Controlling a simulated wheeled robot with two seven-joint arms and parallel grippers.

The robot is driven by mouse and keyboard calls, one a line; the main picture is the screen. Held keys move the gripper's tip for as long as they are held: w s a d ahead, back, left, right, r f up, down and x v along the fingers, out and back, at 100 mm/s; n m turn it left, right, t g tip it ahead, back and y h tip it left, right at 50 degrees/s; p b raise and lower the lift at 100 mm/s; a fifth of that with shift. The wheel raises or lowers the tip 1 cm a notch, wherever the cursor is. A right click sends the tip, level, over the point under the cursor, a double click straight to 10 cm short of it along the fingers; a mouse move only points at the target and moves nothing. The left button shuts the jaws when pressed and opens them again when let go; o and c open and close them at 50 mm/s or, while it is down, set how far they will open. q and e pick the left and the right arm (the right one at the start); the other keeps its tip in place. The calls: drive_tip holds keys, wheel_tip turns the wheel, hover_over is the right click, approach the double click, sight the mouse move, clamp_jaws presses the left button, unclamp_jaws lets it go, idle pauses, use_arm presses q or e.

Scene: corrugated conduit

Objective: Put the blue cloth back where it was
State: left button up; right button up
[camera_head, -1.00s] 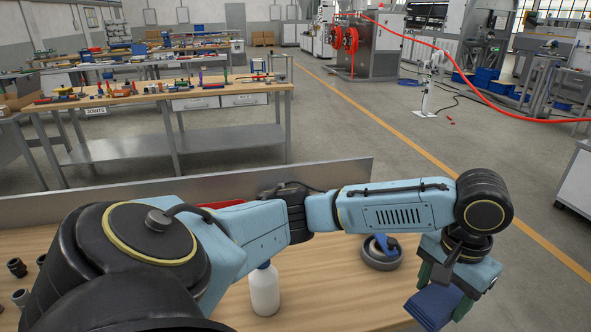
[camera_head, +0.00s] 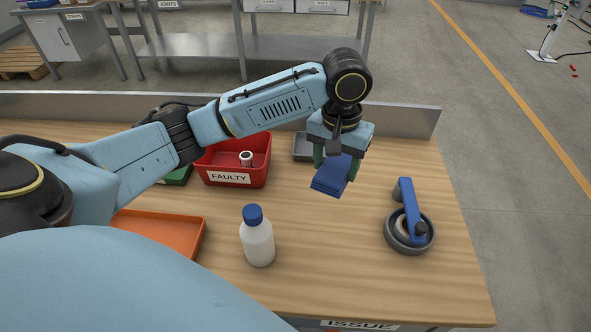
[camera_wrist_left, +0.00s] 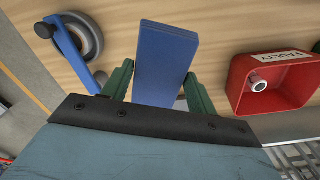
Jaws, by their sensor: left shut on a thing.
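The blue cloth (camera_head: 331,180) is a folded, flat block. My left gripper (camera_head: 337,163) is shut on it and holds it tilted above the back right part of the table. In the left wrist view the cloth (camera_wrist_left: 165,62) stands out between the green fingers of my left gripper (camera_wrist_left: 158,88). A small grey tray (camera_head: 303,147) is beside and behind the gripper, partly hidden by it. I cannot tell how high the cloth is above the wood. My right gripper is not in view.
A red bin marked FAULTY (camera_head: 228,177) holds a small white part. A white bottle with a blue cap (camera_head: 257,238), an orange tray (camera_head: 190,227) and a grey ring with a blue-handled tool (camera_head: 410,232) stand on the wooden table. A metal rim (camera_head: 420,120) runs along the back.

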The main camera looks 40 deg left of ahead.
use_arm(q)
drive_tip(key=w+a+f+n+p, duration=0.2)
drive_tip(key=w+a+f+n, duration=0.15)
drive_tip(key=a, duration=0.25)
drive_tip(key=n, duration=0.1)
hover_over(310, 195)
wheel_tip(310, 195, down, 6)
drive_tip(key=shift+f, duration=0.8)
wheel_tip(310, 195, down, 4)
drive_tip(key=shift+r+b, duration=0.25)
drive_tip(key=shift+b, duration=0.25)
drive_tip(key=shift+r, duration=0.1)
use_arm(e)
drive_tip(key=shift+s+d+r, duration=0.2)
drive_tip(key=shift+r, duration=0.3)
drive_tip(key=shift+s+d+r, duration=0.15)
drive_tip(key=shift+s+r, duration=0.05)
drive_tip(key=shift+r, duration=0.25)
use_arm(q)
drive_tip(key=o, duration=0.5)
drive_tip(key=shift+f, duration=0.2)
drive_tip(key=o, duration=0.4)
drive_tip(key=shift+o, duration=0.2)
